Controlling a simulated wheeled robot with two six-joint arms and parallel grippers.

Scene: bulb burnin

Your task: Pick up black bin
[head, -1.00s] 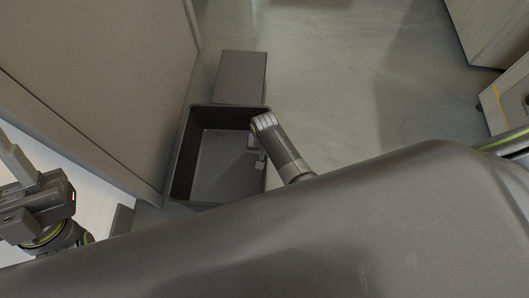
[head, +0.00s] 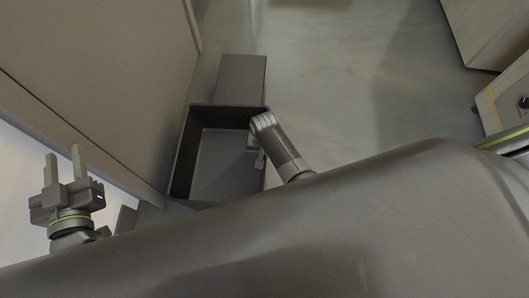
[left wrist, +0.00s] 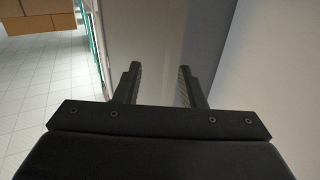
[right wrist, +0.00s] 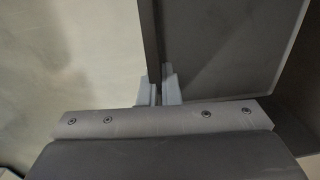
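The black bin (head: 228,178) is an open, dark rectangular box at the foot of a tall panel, left of centre in the head view. My right gripper (head: 256,157) reaches down at the bin's right wall. In the right wrist view the wall of the bin (right wrist: 225,50) runs between the two close fingers, and the right gripper (right wrist: 159,92) looks shut on it. My left gripper (head: 65,165) is at the far left of the head view, fingers spread and empty. The left wrist view also shows the left gripper (left wrist: 160,85) open with nothing between its fingers.
A dark grey block (head: 240,77) sits directly behind the bin. The tall panel (head: 105,70) stands close on its left. Pale cabinets (head: 490,35) stand at the far right. The floor (head: 340,75) between is clear. Brown boxes (left wrist: 40,20) show in the left wrist view.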

